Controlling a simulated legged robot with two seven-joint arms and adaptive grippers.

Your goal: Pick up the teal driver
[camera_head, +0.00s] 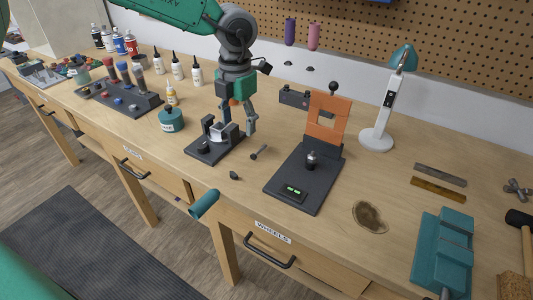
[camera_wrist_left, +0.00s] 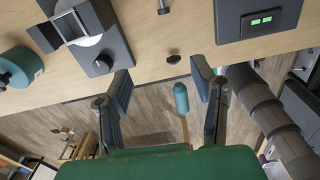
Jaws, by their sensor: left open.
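The teal driver (camera_head: 204,204) shows as a teal handle at the table's front edge in the head view, tilted. My left gripper (camera_head: 238,118) is open and empty, pointing down above the bench behind the small black vise-like stand. Its two spread fingers also show in the wrist view (camera_wrist_left: 161,84). In the head view the driver is apart from the gripper, nearer the front edge. My right gripper is not in view.
The black stand (camera_head: 207,148) and teal round pot (camera_head: 171,120) stand near the gripper. An orange-framed device (camera_head: 324,127) on a black base stands to the right. A small dark knob (camera_head: 234,175) lies near the front edge. A white lamp (camera_head: 378,137) stands further right.

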